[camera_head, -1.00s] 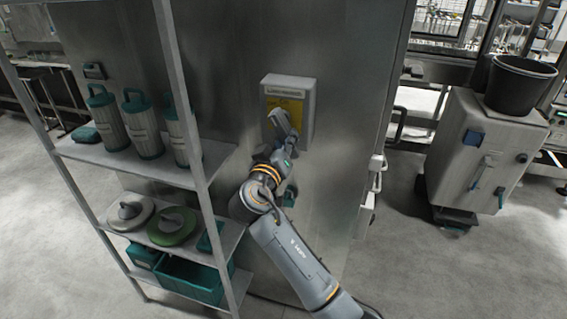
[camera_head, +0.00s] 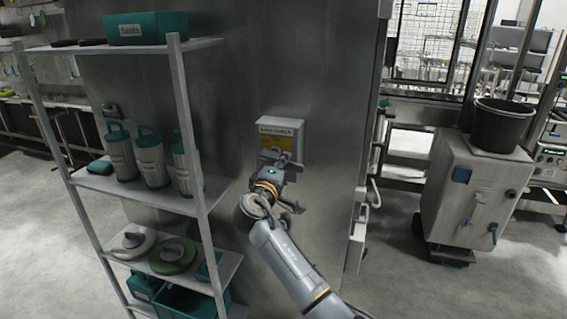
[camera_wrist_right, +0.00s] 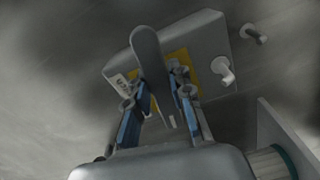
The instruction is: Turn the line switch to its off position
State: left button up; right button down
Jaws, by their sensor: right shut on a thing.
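The line switch box (camera_head: 281,129) is a light grey box with a label and a yellow plate, fixed to the grey metal wall in the head view. My right gripper (camera_head: 277,158) is in front of its lower part and hides much of it. In the right wrist view the box (camera_wrist_right: 198,48) appears tilted, and a long grey switch lever (camera_wrist_right: 147,55) stands out in front of the yellow plate. The blue-sided fingers of my right gripper (camera_wrist_right: 160,103) are on either side of the lever, shut on it. The lever's exact angle is hard to tell. My left gripper is not in view.
A shelf rack (camera_head: 222,184) with canisters and discs stands close on the left. A grey cabinet (camera_head: 470,200) carrying a black bucket (camera_head: 503,126) stands at right. A peg (camera_wrist_right: 224,70) sticks out beside the switch in the wrist view. Floor between wall and cabinet is clear.

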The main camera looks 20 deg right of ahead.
jog(key=shift+r+n+p, duration=0.5)
jog(key=shift+r+n, duration=0.05)
jog(key=shift+n, duration=0.25)
jog(key=c, duration=1.2)
grip_release()
jog(key=shift+o, duration=0.2)
jog(key=shift+w+f, duration=0.1)
jog(key=shift+f, duration=0.1)
jog(key=v, duration=1.2)
